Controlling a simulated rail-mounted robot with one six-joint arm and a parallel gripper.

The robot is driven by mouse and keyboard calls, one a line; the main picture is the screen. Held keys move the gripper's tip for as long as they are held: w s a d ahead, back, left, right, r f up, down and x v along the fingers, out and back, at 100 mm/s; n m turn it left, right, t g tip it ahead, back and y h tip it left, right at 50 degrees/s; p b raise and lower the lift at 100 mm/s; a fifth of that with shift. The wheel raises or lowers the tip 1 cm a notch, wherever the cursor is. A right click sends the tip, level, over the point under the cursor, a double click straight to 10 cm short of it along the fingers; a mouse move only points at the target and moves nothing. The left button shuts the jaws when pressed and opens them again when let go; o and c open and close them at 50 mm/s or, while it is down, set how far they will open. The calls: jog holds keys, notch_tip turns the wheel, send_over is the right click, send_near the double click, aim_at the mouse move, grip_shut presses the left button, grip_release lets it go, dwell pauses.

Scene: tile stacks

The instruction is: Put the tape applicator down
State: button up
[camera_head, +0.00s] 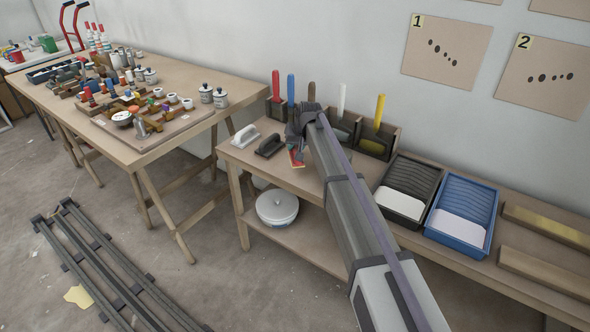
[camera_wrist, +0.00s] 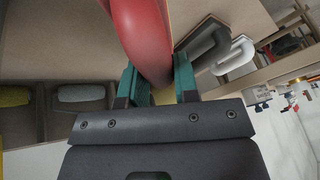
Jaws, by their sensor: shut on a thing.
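My gripper (camera_wrist: 156,84) is shut on the tape applicator (camera_wrist: 142,32), a smooth, rounded red thing between the two green fingers in the wrist view. In the head view, a small red part of the tape applicator (camera_head: 297,158) shows under my wrist, over the left part of the workbench (camera_head: 319,187). My arm hides most of it and the fingers there. I cannot tell whether it touches the benchtop.
A white float (camera_head: 245,136) and a black float (camera_head: 270,146) lie just left of it. Upright-handled tools stand in holders (camera_head: 376,144) behind. A black tray (camera_head: 407,191) and a blue tray (camera_head: 462,217) are to the right. A cluttered table (camera_head: 151,148) stands left.

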notch_tip(320, 180, down, 6)
jog(key=b, duration=0.4)
jog(key=shift+r, duration=0.5)
jog(key=shift+f, duration=0.25)
jog(key=o, duration=0.8)
jog(key=shift+r, duration=0.1)
jog(key=shift+o, duration=0.2)
jog(key=shift+r+p, duration=0.25)
jog(key=shift+p, duration=0.1)
jog(key=p+v, duration=1)
jog(key=v, duration=0.2)
jog(key=shift+f+p, duration=0.1)
jog(key=shift+p, duration=0.25)
